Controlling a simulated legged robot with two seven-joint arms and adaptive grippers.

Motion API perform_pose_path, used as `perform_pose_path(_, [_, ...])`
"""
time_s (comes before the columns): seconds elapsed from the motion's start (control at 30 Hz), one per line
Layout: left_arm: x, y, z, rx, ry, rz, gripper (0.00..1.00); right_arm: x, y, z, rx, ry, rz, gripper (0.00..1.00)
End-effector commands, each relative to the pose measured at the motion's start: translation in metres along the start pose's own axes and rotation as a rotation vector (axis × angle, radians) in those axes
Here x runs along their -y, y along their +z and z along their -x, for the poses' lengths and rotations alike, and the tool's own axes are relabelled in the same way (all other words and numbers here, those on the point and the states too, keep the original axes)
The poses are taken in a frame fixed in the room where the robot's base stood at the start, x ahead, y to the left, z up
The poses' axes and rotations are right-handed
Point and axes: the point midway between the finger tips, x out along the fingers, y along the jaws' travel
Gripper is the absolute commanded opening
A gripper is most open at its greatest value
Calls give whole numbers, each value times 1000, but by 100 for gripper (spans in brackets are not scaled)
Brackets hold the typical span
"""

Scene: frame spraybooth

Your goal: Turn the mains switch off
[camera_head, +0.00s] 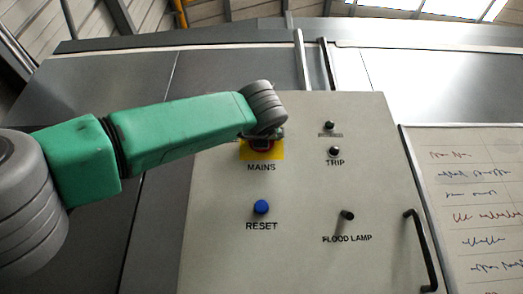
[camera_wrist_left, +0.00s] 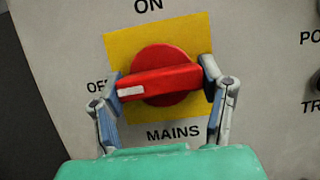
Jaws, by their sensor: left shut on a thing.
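The mains switch is a red rotary knob (camera_wrist_left: 165,88) on a yellow square plate (camera_wrist_left: 190,30), with ON above, OFF at the left and MAINS below. Its bar handle lies nearly level, and the white mark at its left end points toward OFF. My left gripper (camera_wrist_left: 160,80) is shut on the handle, one finger at each end. In the head view the yellow plate (camera_head: 276,153) shows just below my left wrist, which hides most of the knob. My right gripper is not in view.
A black handle (camera_head: 421,250) is at the panel's right edge, beside a whiteboard (camera_head: 480,210).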

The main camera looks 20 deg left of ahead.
Motion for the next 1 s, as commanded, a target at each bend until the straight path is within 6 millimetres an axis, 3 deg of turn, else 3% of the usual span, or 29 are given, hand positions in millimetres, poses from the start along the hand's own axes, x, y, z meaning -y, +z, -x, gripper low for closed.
perform_pose_path(0.03, [2,-3,0,-5,-3,4,66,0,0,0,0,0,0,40])
perform_pose_path(0.1, [2,-2,0,-5,-3,3,83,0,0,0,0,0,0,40])
perform_pose_path(0.57, [0,2,12,0,-3,0,83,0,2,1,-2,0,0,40])
perform_pose_path(1.0, [2,-2,85,-2,-5,0,83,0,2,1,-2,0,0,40])
